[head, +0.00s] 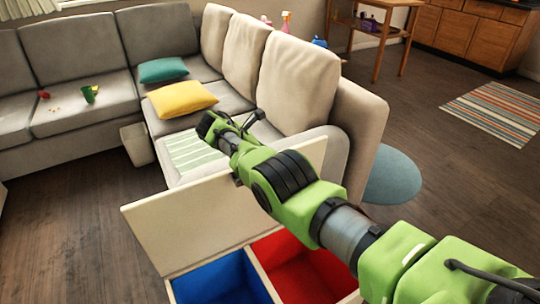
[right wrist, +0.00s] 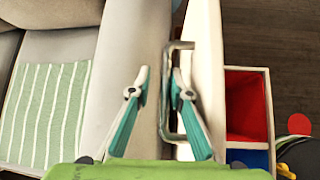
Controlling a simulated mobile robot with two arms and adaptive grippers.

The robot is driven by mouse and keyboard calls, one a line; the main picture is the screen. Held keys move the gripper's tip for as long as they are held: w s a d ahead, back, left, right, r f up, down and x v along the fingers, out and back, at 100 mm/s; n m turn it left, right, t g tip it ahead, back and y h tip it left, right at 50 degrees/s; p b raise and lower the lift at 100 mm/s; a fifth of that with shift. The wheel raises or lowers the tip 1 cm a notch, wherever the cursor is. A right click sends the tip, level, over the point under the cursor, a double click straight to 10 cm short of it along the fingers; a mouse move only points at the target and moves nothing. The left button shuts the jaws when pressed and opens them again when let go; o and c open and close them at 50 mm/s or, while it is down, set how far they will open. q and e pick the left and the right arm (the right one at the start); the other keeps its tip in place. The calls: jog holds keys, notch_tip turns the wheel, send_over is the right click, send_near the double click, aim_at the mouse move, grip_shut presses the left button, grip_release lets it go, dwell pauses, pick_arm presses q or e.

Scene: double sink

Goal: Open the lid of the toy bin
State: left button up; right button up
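The toy bin (head: 262,282) is a cream box with a blue and a red compartment, both exposed and empty where visible. Its cream lid (head: 185,225) stands raised on the sofa side; my right arm hides part of it. In the right wrist view, the lid (right wrist: 207,65) shows nearly edge-on, with a metal handle (right wrist: 165,105) on its outer face. My right gripper (right wrist: 160,72) has its teal fingers apart at the handle. The right finger is between the handle bar and the lid, the left finger on the bar's other side. My left gripper is not in view.
A grey sofa (head: 295,80) stands close behind the raised lid. A striped cloth (head: 188,150) and a yellow pillow (head: 182,98) lie on its seat. A round blue-grey mat (head: 395,178) lies right of the sofa. The wooden floor (head: 85,235) at left is clear.

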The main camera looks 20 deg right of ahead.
jog(key=shift+s+a, duration=0.1)
jog(key=shift+s, duration=0.05)
jog(key=v, duration=1.2)
dwell(0.5)
